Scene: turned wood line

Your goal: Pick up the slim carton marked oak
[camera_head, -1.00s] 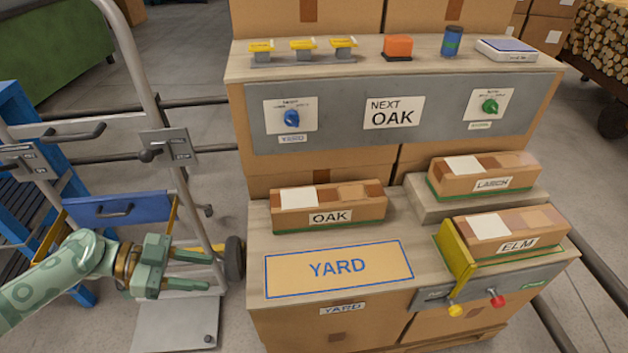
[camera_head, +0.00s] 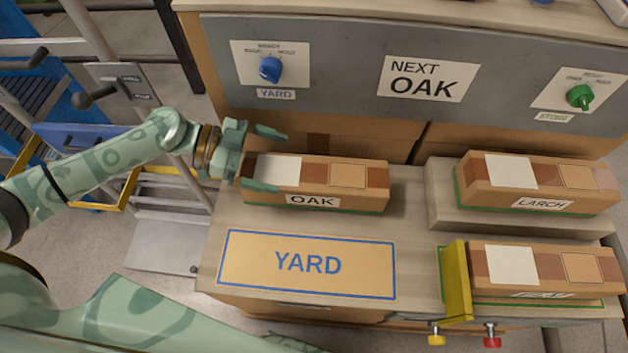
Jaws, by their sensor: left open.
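The slim carton marked OAK (camera_head: 345,178) lies flat at the back left of the wooden bench top, with brown tape and a white label on top. My left gripper (camera_head: 268,160) is open at the carton's left end. One finger is at the back edge and the other is at the front left corner. I cannot tell whether either finger touches the carton. A green arm of mine crosses the lower left, but its gripper is out of view.
The YARD mat (camera_head: 232,262) lies bare in front of the OAK carton. The LARCH carton (camera_head: 540,182) sits on a raised block at right. Another carton (camera_head: 545,268) lies before it beside a yellow stop (camera_head: 456,282). A grey panel (camera_head: 335,72) with knobs and a NEXT OAK sign stands behind.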

